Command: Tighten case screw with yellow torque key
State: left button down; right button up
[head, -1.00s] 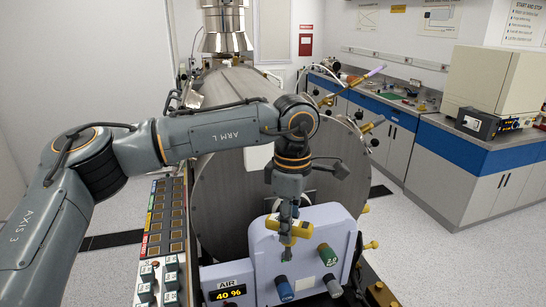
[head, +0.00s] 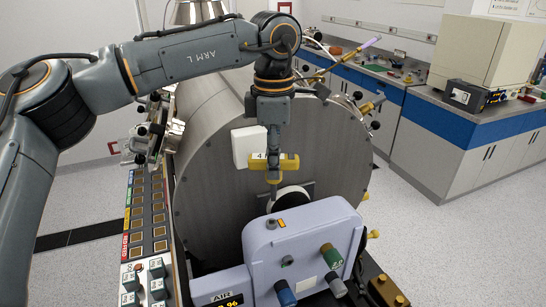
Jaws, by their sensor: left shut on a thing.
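My left gripper (head: 273,148) is shut on the yellow torque key (head: 289,162), a T-shaped tool with a pale label marked 4. It holds the key upright, shank down, in front of the round end face of the grey metal chamber (head: 218,205). The key is above the lilac panel (head: 310,240) and clear of its top edge. I cannot make out the case screw. My right gripper is not in view.
The lilac panel carries a blue knob-like handle (head: 285,292) and a green one (head: 331,257). A button console (head: 147,225) stands at left. Yellow-ended fittings stick out at the chamber's right rim. Blue and grey cabinets (head: 450,140) stand at right, beyond clear floor.

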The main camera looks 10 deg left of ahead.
aim_at(271, 182)
pick_arm(q)
jog(key=shift+w+a+f, duration=0.1)
jog(key=shift+w+a, duration=0.1)
jog(key=shift+w+a+f+b, duration=0.2)
jog(key=shift+f+b, duration=0.15)
jog(key=shift+f, duration=0.2)
jog(key=shift+w+a+f+b, duration=0.1)
jog(key=shift+w+f+b, duration=0.05)
jog(key=shift+f+b, duration=0.3)
jog(key=shift+s+d+f+b, duration=0.1)
jog(key=shift+f+b, duration=0.2)
jog(key=shift+f, duration=0.1)
jog(key=shift+s+d+f+b, duration=0.1)
jog(key=shift+f+b, duration=0.15)
jog(key=shift+f, duration=0.5)
jog(key=shift+w+f+b, duration=0.1)
jog(key=shift+f+b, duration=0.65)
jog(key=shift+f, duration=0.05)
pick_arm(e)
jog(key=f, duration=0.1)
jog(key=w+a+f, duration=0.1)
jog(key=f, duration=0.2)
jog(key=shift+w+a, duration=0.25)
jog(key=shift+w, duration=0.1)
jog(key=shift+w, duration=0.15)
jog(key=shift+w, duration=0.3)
pick_arm(q)
jog(key=shift+f, duration=0.15)
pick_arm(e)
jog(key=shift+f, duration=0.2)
